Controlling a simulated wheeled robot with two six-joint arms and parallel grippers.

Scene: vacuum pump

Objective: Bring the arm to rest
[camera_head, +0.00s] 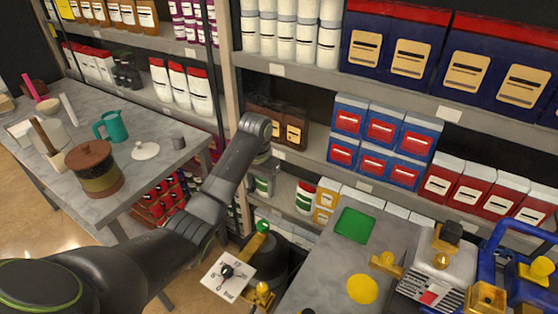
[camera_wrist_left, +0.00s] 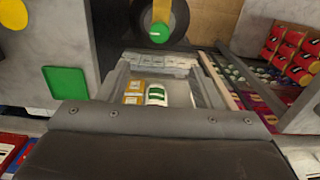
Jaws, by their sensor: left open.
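My left arm (camera_head: 215,205) reaches in from the lower left of the head view and bends upward at its far end. Its left gripper (camera_head: 264,172) hangs in the air in front of the shelves, open, with no object visible in it. In the left wrist view the gripper (camera_wrist_left: 158,80) shows at the bottom centre, with shelf goods visible behind it. The lever with a green knob (camera_head: 263,227) stands below the gripper, apart from it; it also shows in the left wrist view (camera_wrist_left: 159,33). A white gauge dial marked "bar" (camera_head: 228,277) is below. My right gripper is not in view.
A grey bench (camera_head: 322,262) at lower right bears a green square (camera_head: 354,225), a yellow disc (camera_head: 363,289) and a machine with a blue frame (camera_head: 493,262). A left table (camera_head: 150,185) holds a brown-lidded pot (camera_head: 95,170) and teal jug (camera_head: 111,126). Stocked shelves (camera_head: 290,75) stand behind.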

